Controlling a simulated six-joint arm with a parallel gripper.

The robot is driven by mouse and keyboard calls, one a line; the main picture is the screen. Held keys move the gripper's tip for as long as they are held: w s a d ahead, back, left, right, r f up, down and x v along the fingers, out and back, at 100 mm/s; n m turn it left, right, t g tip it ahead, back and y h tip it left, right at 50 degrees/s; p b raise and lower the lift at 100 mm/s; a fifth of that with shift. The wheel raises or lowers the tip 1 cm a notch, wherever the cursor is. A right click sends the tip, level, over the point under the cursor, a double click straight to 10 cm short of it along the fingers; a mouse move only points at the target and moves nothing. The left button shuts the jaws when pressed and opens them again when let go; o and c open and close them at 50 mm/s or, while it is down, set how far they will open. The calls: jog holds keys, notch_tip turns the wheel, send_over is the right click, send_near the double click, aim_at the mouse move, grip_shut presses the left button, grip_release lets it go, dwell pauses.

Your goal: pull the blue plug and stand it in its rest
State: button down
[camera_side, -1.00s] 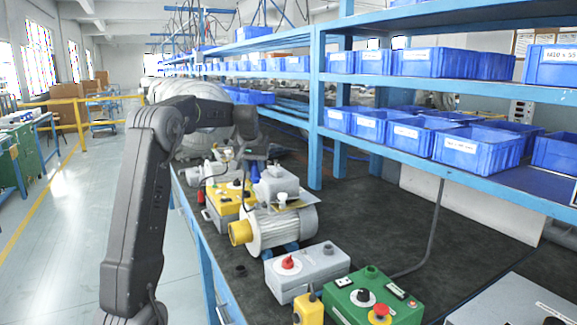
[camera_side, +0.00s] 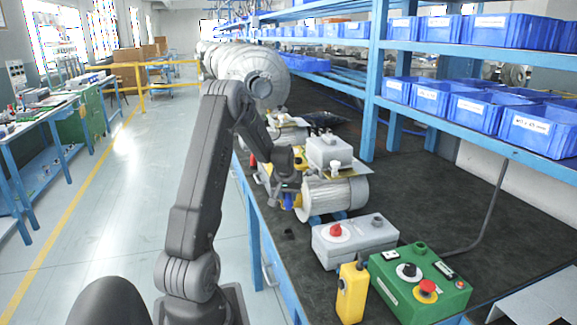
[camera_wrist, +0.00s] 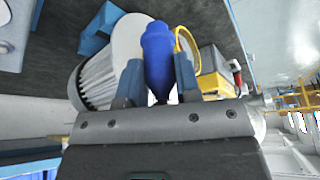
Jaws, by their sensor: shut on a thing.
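The blue plug (camera_wrist: 157,55) stands between the two fingers of my gripper (camera_wrist: 158,80) in the wrist view. My gripper is shut on it. In the side view my gripper (camera_side: 288,192) is low at the left end of the grey ribbed motor (camera_side: 335,196), with a bit of the blue plug (camera_side: 288,202) showing below it. The motor also fills the left of the wrist view (camera_wrist: 98,80). A small dark round piece (camera_side: 289,233), possibly the rest, is on the bench near its front edge, below the plug in the picture. The plug's lower end is unclear.
A grey box with a red knob (camera_side: 352,243), a yellow box (camera_side: 352,292) and a green control box (camera_side: 420,280) stand nearer the camera. Blue shelving with blue bins (camera_side: 535,130) rises behind. The dark bench top (camera_side: 440,210) is clear right of the motor.

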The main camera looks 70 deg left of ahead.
aim_at(288, 201)
notch_tip(288, 201, down, 4)
jog(key=shift+f, duration=0.15)
dwell(0.3)
jog(key=shift+f, duration=2.15)
jog(key=shift+f, duration=1.3)
jog(key=c, duration=0.8)
grip_release()
jog(key=shift+o, duration=0.2)
jog(key=v, duration=1.4)
jog(key=shift+w, duration=0.1)
